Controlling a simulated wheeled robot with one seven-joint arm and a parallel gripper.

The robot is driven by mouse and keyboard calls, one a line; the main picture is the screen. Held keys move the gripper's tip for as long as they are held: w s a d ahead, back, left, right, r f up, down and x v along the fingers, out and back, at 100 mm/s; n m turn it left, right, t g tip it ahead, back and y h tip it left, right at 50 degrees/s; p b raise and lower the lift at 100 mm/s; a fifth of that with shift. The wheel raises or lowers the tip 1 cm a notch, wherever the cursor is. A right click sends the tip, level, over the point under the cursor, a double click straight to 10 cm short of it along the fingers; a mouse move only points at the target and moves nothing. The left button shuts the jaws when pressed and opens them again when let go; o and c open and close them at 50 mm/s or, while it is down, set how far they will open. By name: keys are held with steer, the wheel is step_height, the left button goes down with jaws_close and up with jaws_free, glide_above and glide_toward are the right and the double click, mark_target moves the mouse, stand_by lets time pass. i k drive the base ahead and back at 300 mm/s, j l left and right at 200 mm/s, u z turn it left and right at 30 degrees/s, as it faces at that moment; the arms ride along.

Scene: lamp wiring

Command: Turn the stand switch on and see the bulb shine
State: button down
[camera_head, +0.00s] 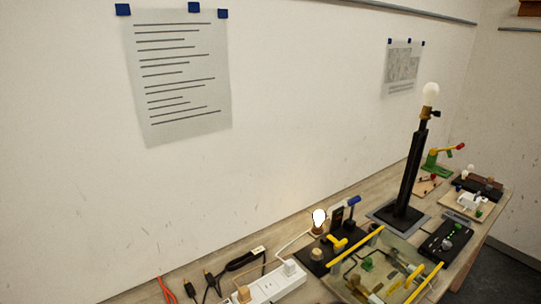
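The lamp stand is a black upright column (411,172) on a dark square base at the back right of the bench. A brass-coloured socket on its top holds a round, pale bulb (430,92). The bulb looks cream-white; I cannot tell if it is lit. A small black switch knob (436,114) sticks out to the right of the socket; its position is too small to read. A second, small bulb (319,216) stands lower on the bench and looks bright white with a glow on the wall. My gripper is not in view.
A white power strip (262,292) with plugs lies at the bench front. A clear tray with yellow bars (355,246) and a black board (447,240) stand before the lamp stand. A green device with a yellow arm (440,158) stands behind it. Cables lie at left.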

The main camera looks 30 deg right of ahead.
mark_target(437, 114)
steer(key=l+z, duration=0.1)
steer(key=z, duration=0.35)
steer(key=k+l+z, duration=0.1)
steer(key=z, duration=0.4)
steer(key=l+z, duration=0.2)
steer(key=z, duration=0.25)
steer(key=l+z, duration=0.1)
steer(key=z, duration=0.4)
